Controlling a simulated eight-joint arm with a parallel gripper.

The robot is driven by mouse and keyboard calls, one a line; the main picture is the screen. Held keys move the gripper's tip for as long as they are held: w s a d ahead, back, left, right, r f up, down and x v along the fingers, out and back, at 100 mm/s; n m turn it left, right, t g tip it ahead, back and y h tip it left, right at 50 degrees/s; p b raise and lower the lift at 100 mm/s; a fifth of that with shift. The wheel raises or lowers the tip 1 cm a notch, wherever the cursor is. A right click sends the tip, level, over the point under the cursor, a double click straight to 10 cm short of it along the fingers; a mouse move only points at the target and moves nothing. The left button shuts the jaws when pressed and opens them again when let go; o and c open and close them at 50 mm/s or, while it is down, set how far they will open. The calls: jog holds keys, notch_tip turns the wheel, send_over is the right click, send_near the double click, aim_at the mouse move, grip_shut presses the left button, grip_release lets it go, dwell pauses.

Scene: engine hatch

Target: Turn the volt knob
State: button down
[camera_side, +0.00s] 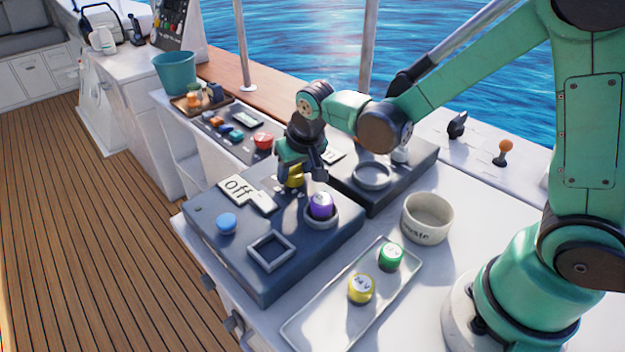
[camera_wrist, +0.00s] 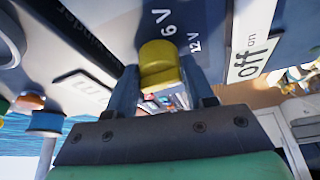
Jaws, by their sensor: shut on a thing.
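The volt knob (camera_side: 294,177) is a yellow knob on the top of the dark grey panel box (camera_side: 240,262) in the side view. In the wrist view the yellow knob (camera_wrist: 158,60) sits beside printed "6 V" and "12 V" marks. My gripper (camera_side: 298,170) points down over it, and its two fingers stand on either side of the knob. In the wrist view my gripper (camera_wrist: 160,78) is shut on the knob. The fingers partly hide the knob in the side view. I cannot tell exactly which mark the knob points to.
The panel also carries an off/on plate (camera_side: 238,188), a blue button (camera_side: 226,223), a square frame (camera_side: 270,250) and a purple cylinder (camera_side: 320,205) in a round holder. In front are a tray (camera_side: 318,325) with yellow and green cylinders and a waste bowl (camera_side: 427,218).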

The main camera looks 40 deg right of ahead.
aim_at(295, 169)
jog(key=shift+m, duration=0.4)
jog(key=shift+c, duration=1.7)
grip_release()
jog(key=shift+r, duration=0.1)
jog(key=shift+v, duration=2.75)
jog(key=shift+a, duration=0.1)
